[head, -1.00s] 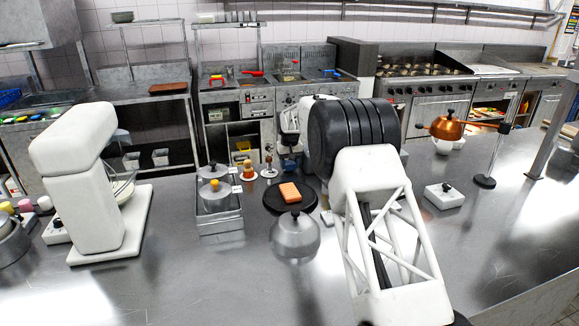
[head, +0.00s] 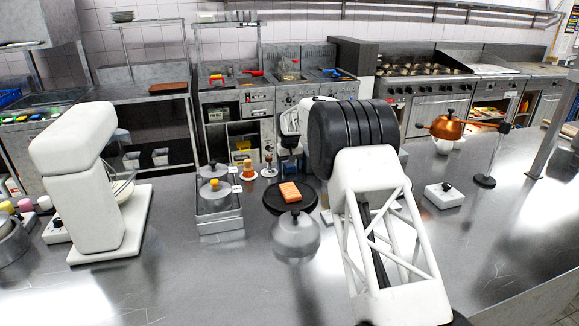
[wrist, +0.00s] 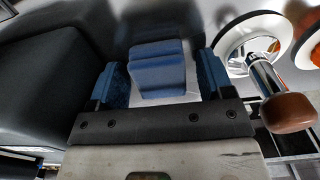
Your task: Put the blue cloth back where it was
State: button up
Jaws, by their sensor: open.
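The blue cloth (wrist: 158,72) is a folded blue block in the wrist view. It lies between the two blue-padded fingers of my gripper (wrist: 161,62). The fingers are open, one on each side of the cloth, with a visible gap at the right side. The left finger is close to it, and I cannot tell whether they touch. In the head view my gripper (head: 290,166) points down at the back of the counter, behind the black round plate. It is small and partly hidden by my arm there, and I cannot make out the cloth apart from the fingers.
A black plate (head: 272,207) with an orange block (head: 290,192) lies in front of my gripper, with a grey domed lid (head: 296,240) nearer. A metal tray of lidded pots (head: 220,222) stands to the left. A wooden-handled tool (wrist: 288,110) is close beside the right finger.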

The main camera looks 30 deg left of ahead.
aim_at(290, 164)
jog(key=shift+r, duration=0.15)
notch_tip(290, 164, up, 12)
dwell(0.7)
dwell(0.4)
jog(key=shift+d, duration=0.1)
dwell(0.4)
